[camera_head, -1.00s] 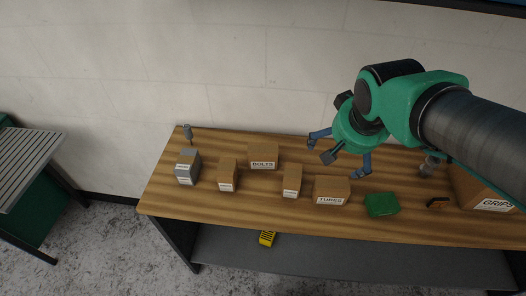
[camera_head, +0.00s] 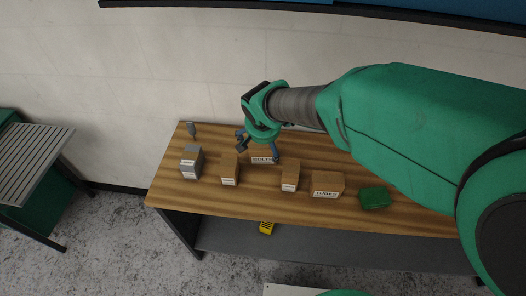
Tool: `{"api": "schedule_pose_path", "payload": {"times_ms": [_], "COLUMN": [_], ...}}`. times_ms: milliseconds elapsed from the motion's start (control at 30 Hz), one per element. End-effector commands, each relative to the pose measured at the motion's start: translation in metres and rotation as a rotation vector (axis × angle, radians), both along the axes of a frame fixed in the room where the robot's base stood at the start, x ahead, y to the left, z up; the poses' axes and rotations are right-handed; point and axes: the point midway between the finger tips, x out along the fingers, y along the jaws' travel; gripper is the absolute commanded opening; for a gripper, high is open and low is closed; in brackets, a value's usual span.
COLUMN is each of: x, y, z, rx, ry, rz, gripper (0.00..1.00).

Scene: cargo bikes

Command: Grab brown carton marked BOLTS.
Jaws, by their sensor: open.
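The brown carton marked BOLTS (camera_head: 263,160) stands toward the back of the wooden table, left of the middle.
On the wooden table (camera_head: 185,198) stand a small brown carton (camera_head: 230,167) to the left, another (camera_head: 290,174) to the right, a grey box (camera_head: 190,160), a carton marked TUBES (camera_head: 327,183) and a green box (camera_head: 375,197). A grey metal part (camera_head: 191,130) stands at the back left.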

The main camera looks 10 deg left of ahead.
Motion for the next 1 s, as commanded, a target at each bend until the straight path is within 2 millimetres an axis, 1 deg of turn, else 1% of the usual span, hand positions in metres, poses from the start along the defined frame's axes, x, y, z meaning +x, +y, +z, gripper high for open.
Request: {"api": "schedule_pose_path", "payload": {"times_ms": [167,267,367,700,833,1000], "x": [0.001,0.004,0.007,0.027,0.031,0.033], "y": [0.0,0.0,0.0,0.002,0.003,0.003], "z": [-0.002,-0.008,-0.019,-0.065,-0.075,-0.079], "rx": [0.0,0.0,0.0,0.0,0.0,0.0], "ry": [0.0,0.0,0.001,0.001,0.0,0.0], "rz": [0.0,0.0,0.0,-0.002,-0.001,-0.001], "gripper": [1.0,1.0,1.0,1.0,1.0,1.0]}}
